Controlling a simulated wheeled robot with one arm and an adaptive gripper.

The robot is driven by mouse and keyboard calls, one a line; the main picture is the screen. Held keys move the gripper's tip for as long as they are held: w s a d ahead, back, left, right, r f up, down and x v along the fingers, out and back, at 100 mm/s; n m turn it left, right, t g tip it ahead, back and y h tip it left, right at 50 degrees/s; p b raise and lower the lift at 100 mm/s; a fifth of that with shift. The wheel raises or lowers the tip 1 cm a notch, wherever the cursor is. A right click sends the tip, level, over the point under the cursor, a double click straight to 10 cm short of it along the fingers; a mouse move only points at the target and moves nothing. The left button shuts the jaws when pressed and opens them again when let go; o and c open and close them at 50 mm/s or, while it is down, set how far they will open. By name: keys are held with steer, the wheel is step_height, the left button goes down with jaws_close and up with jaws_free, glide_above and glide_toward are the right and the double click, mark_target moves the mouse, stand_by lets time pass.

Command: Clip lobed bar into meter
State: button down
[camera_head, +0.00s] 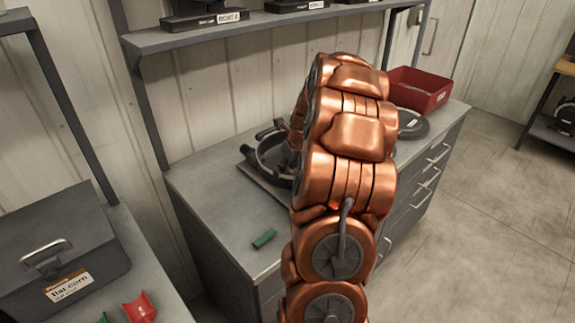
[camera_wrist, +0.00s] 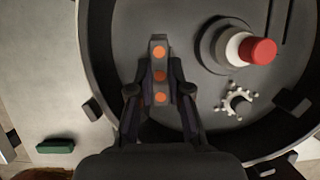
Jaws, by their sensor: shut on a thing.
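The meter is a round dark housing (camera_wrist: 92,60) filling much of the wrist view, with a wide raised rim. Inside it are a red-tipped knob (camera_wrist: 263,52) and a small pale toothed wheel (camera_wrist: 238,103). My gripper (camera_wrist: 157,92) is over the left part of the housing, shut on a narrow grey bar with round orange spots (camera_wrist: 159,40), which looks like the lobed bar. The bar points up the picture; I cannot tell whether it touches the meter. In the head view the meter (camera_head: 262,160) is partly hidden by my arm, and my gripper is hidden.
A green piece (camera_head: 264,238) lies on the counter (camera_head: 215,205) near its front edge. A red bin (camera_head: 418,90) and a dark round disc (camera_head: 412,124) are at the counter's far end. A shelf (camera_head: 250,28) hangs above. A dark case (camera_head: 65,245) stands at left.

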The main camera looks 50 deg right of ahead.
steer(key=shift+f+p, duration=0.45)
stand_by(1.6)
steer(key=c, duration=1)
jaws_free()
steer(key=shift+c, duration=0.5)
steer(key=shift+r+p, duration=2.85)
steer(key=shift+r, duration=1.9)
